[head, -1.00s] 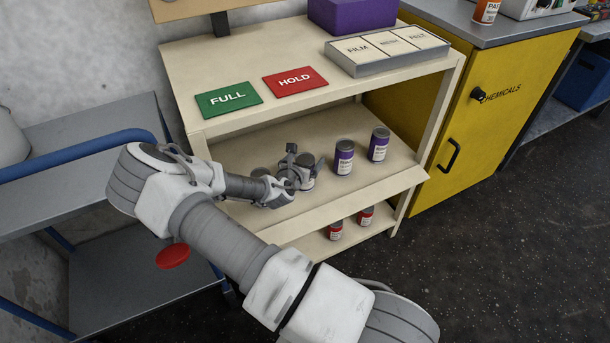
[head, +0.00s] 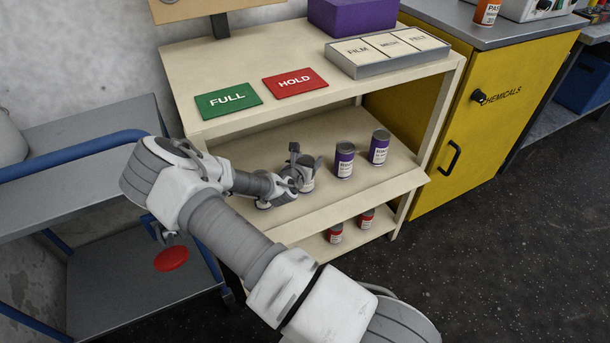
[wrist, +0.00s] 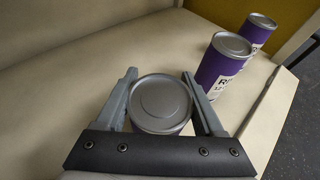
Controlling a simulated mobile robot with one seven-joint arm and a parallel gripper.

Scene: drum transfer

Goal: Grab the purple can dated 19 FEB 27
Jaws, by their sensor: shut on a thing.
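My gripper (wrist: 160,76) is shut on a can with a grey lid (wrist: 160,103); the can stands between the two fingers in the wrist view. Its side and date are hidden there. The nearer label shows "12" in part; no full date is readable.
The shelf unit's top (head: 210,70) overhangs the cans, with a green FULL card (head: 228,101) and red HOLD card (head: 295,83). Red-labelled cans (head: 335,233) stand on the lower shelf. A yellow cabinet (head: 490,120) is right, a blue-railed cart (head: 80,160) left.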

